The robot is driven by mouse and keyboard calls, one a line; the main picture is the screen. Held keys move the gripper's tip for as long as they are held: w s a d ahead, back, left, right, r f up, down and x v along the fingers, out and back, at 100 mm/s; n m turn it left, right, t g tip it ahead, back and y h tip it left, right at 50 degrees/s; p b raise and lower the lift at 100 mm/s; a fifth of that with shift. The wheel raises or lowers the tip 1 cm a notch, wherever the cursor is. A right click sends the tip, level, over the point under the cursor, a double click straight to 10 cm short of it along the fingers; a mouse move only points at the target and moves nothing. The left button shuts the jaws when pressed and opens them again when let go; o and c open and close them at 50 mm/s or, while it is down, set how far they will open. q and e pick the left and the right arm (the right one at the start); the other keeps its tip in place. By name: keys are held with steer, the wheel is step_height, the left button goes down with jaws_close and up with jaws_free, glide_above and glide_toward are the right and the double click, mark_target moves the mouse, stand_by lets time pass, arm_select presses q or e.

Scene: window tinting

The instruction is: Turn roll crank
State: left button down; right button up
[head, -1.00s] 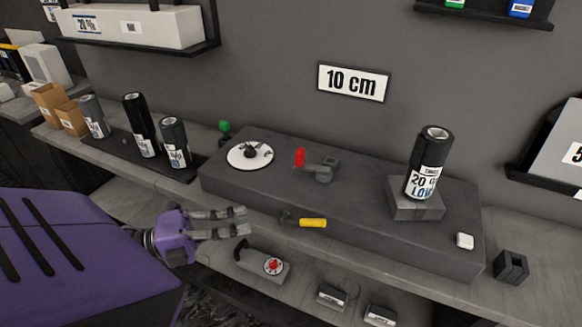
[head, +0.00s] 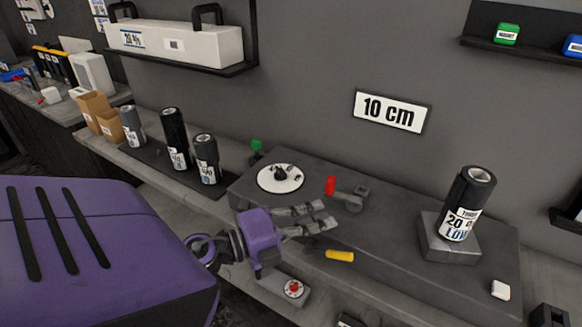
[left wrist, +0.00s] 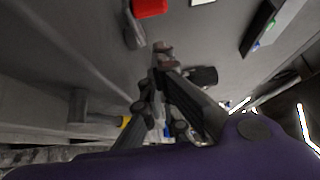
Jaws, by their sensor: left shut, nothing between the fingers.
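A yellow-handled crank (head: 340,255) sticks out from the front of the grey bench unit (head: 420,262). A lever with a red grip (head: 330,186) stands on top of the unit. In the left wrist view the red grip (left wrist: 150,8) is at the top edge, and a bit of yellow handle (left wrist: 125,121) shows at lower left. I cannot tell which of the two is the roll crank. My left gripper (head: 328,214) is shut and empty. In the head view it appears between the red lever and the yellow handle, apparently apart from both. My right gripper is not in view.
A dark film roll (head: 478,195) stands upright on a block at the unit's right. A white disc (head: 281,178) lies at its left end. Several rolls stand on a dark mat (head: 145,165) further left. A box with a red knob (head: 292,290) sits below the unit.

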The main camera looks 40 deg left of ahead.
arm_select(q)
steer(key=shift+w+a, duration=0.25)
steer(key=shift+w, duration=0.4)
steer(key=shift+w+a, duration=0.2)
steer(key=shift+w, duration=0.5)
steer(key=shift+w+a, duration=0.25)
steer(key=shift+w, duration=0.4)
steer(key=shift+a, duration=0.1)
steer(key=shift+a+f+m+h+b, duration=0.15)
steer(key=shift+m+h+b, duration=0.15)
steer(key=shift+h+b, duration=0.15)
steer(key=shift+w+a, duration=0.1)
steer(key=shift+a+m+g+h+b, duration=0.15)
steer(key=shift+m+g+h+b, duration=0.15)
steer(key=shift+g+h+b, duration=0.15)
